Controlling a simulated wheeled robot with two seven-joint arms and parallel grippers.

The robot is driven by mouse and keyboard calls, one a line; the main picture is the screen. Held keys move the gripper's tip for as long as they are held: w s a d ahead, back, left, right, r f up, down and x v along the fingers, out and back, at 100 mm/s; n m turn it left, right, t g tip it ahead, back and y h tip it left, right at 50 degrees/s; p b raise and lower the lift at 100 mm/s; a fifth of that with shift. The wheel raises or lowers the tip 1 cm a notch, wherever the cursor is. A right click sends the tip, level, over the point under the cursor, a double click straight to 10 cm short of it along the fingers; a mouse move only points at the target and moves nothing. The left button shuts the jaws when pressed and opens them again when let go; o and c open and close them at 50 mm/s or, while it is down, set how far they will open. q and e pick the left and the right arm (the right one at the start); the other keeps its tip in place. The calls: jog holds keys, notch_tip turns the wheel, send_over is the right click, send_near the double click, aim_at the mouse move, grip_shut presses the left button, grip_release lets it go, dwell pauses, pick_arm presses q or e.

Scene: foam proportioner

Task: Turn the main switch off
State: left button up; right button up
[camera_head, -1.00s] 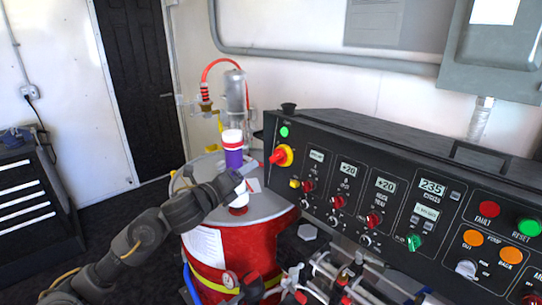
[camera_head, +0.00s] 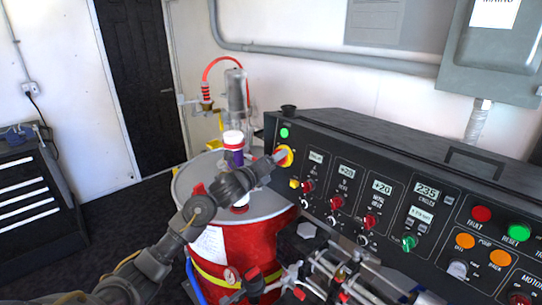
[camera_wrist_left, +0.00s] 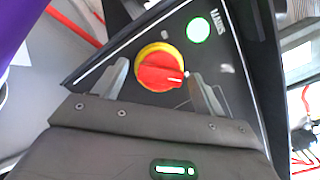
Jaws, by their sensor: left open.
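The main switch (camera_head: 285,157) is a red rotary knob on a yellow ring at the left end of the black control panel. In the left wrist view the knob (camera_wrist_left: 160,72) sits between the two fingers of my left gripper (camera_wrist_left: 163,85), which is open. A white mark on the knob points right in that view. A lit green lamp (camera_wrist_left: 198,29) is beside it, next to a "MAINS" label. In the head view my left gripper (camera_head: 277,158) is right at the switch and partly covers it. I cannot tell whether a finger touches the knob. My right gripper is not in view.
A red drum (camera_head: 240,247) with a grey lid stands below my left arm. A white and purple cylinder (camera_head: 233,142) stands behind the arm. The panel (camera_head: 400,195) carries several other knobs, displays and buttons to the right. Hoses and valves lie in front of it.

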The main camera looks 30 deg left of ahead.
pick_arm(q)
jog(key=shift+w+d, duration=0.1)
jog(key=shift+w, duration=0.25)
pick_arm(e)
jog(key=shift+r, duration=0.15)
pick_arm(q)
jog(key=shift+c, duration=0.3)
